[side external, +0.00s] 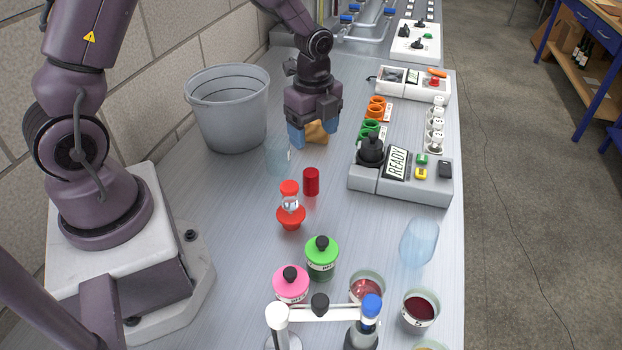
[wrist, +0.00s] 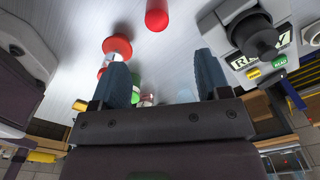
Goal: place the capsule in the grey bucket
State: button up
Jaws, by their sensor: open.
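The capsule, a small red cylinder (side external: 311,181), stands upright on the bench in the side view. In the wrist view a red rounded shape (wrist: 157,14) at the top edge appears to be it. The grey bucket (side external: 228,112) stands near the wall, left of my gripper, with its open top up; its floor is hidden. My gripper (side external: 314,136) points down behind the capsule and is apart from it. Its blue fingers are spread, with nothing held between them in the wrist view (wrist: 163,75).
A tan lump (side external: 317,132) shows at the fingers; its exact depth is unclear. A red-capped glass piece (side external: 290,207) and a faint clear glass (side external: 278,156) stand near the capsule. A grey READY panel (side external: 420,184) is to the right. Green (side external: 322,258) and pink (side external: 291,284) lidded jars stand in front.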

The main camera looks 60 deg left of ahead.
aim_at(313, 173)
notch_tip(313, 173, down, 13)
jog(key=shift+s+d+r, duration=0.1)
jog(key=shift+s, duration=0.05)
jog(key=c, duration=0.7)
